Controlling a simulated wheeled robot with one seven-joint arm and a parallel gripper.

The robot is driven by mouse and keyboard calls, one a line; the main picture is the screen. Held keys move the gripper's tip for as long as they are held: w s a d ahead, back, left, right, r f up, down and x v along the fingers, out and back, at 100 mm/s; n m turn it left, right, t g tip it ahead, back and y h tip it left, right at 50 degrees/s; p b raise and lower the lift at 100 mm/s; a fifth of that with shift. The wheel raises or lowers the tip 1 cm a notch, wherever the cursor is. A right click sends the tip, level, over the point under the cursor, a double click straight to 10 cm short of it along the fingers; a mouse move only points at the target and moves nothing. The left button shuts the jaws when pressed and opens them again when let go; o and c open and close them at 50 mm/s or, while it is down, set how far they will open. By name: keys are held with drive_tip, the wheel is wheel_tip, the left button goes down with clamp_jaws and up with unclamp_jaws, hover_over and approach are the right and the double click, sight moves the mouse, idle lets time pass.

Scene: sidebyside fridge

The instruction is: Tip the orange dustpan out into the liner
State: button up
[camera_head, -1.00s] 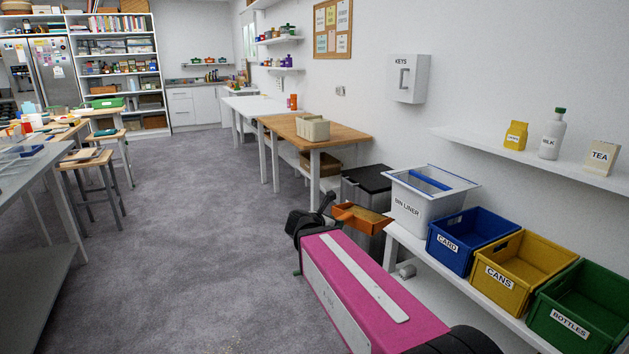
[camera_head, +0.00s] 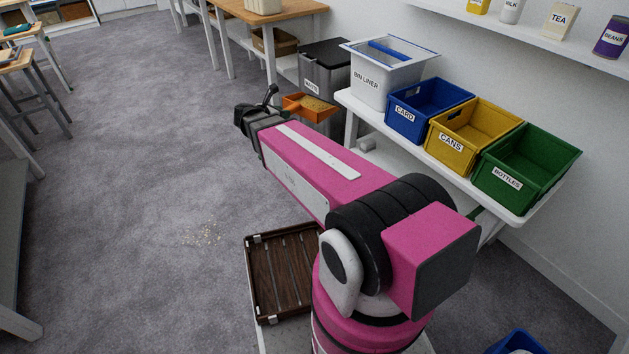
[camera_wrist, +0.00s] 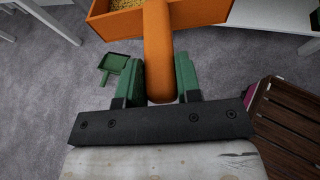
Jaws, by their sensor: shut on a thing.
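The orange dustpan (camera_head: 312,101) is held out in front of the grey bin, left of and lower than the liner's rim. It holds yellowish crumbs, which also show in the wrist view (camera_wrist: 130,5). My gripper (camera_wrist: 160,78) has its green fingers on either side of the dustpan's orange handle (camera_wrist: 158,40) and is shut on it. The pan looks roughly level. The white box labelled BIN LINER (camera_head: 369,92) stands on the white bench, open at the top, with a blue strip across the opening. Its inside is mostly hidden.
The blue CARD (camera_head: 405,124), yellow CANS (camera_head: 444,148) and green BOTTLES (camera_head: 497,190) boxes line the bench (camera_head: 410,146). A grey bin (camera_head: 322,68) stands behind the dustpan. Crumbs (camera_head: 204,235) lie on the open floor. A brown slatted tray (camera_head: 262,284) is beside my arm.

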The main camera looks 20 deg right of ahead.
drive_tip(key=w+a+f+m+g, duration=0.1)
drive_tip(key=w+f, duration=0.3)
drive_tip(key=f, duration=0.3)
drive_tip(key=w+a+f, duration=0.2)
drive_tip(key=w+f, duration=0.2)
drive_tip(key=f, duration=0.3)
drive_tip(key=w+a+f+m+g+h, duration=0.1)
drive_tip(key=w+a+f, duration=0.1)
drive_tip(key=f, duration=1.6)
drive_tip(key=w+a+f+m+g, duration=0.1)
drive_tip(key=w+f, duration=0.2)
drive_tip(key=f, duration=1.6)
drive_tip(key=shift+a+h, duration=0.35)
drive_tip(key=shift+h, duration=0.05)
drive_tip(key=shift+w, duration=0.1)
drive_tip(key=x, duration=0.4)
drive_tip(key=w+a+f+x, duration=0.1)
drive_tip(key=x, duration=0.4)
drive_tip(key=f+x, duration=0.1)
drive_tip(key=x, duration=0.3)
drive_tip(key=shift+w+f, duration=0.3)
drive_tip(key=shift+w, duration=0.2)
wheel_tip(320, 180, down, 2)
drive_tip(key=shift+a+f, duration=0.15)
drive_tip(key=shift+s+f, duration=0.15)
drive_tip(key=shift+f, duration=0.45)
